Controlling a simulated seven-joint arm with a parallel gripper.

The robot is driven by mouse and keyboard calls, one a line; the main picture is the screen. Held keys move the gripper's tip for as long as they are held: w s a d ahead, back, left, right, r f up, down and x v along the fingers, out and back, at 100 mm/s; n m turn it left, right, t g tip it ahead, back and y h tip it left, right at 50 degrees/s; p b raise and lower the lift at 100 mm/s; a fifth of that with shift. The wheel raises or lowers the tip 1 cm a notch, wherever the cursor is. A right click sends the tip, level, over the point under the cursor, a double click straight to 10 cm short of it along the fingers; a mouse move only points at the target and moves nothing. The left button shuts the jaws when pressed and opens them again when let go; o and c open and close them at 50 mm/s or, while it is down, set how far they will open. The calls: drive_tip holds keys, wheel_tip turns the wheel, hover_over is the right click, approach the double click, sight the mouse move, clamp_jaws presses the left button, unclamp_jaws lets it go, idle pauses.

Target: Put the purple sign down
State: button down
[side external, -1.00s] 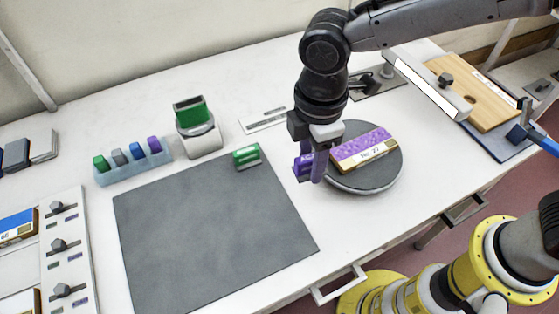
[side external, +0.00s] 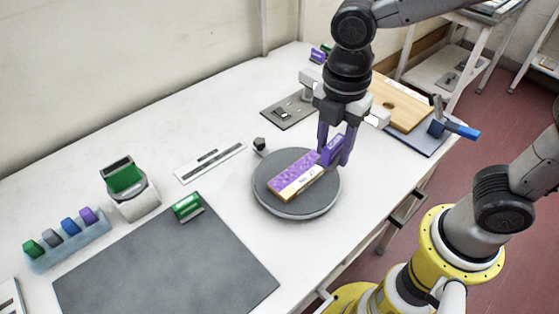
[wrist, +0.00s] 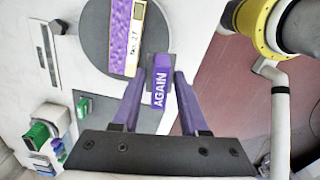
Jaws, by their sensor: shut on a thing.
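The purple sign (side external: 333,149) is a small block held between the purple fingers of my gripper (side external: 336,158). The wrist view shows its face with the word AGAIN (wrist: 160,88) between the two fingers. My gripper is shut on it at the right, far side of the round grey turntable (side external: 270,206). I cannot tell whether the sign's bottom touches anything. A purple-speckled board (side external: 297,176) with a white label lies on the turntable, just left of the sign.
A green sign (side external: 187,207) stands at the corner of a dark mat (side external: 165,262). A green stamp (side external: 124,177) on a white stand and a blue rack (side external: 68,243) are at left. A wooden board (side external: 402,103) lies behind my gripper. White table is clear in front of the turntable.

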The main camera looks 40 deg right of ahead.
drive_tip(key=d+m, duration=0.1)
drive_tip(key=d, duration=0.3)
hover_over(280, 162)
drive_tip(key=shift+m, duration=0.3)
drive_tip(key=f, duration=0.7)
drive_tip(key=shift+s+d+f, duration=0.15)
drive_tip(key=shift+s+f, duration=0.15)
drive_tip(key=shift+f, duration=0.1)
drive_tip(key=f, duration=0.3)
drive_tip(key=shift+w, duration=0.35)
drive_tip(key=shift+f, duration=0.5)
drive_tip(key=shift+f, duration=0.1)
drive_tip(key=c, duration=0.7)
unclamp_jaws()
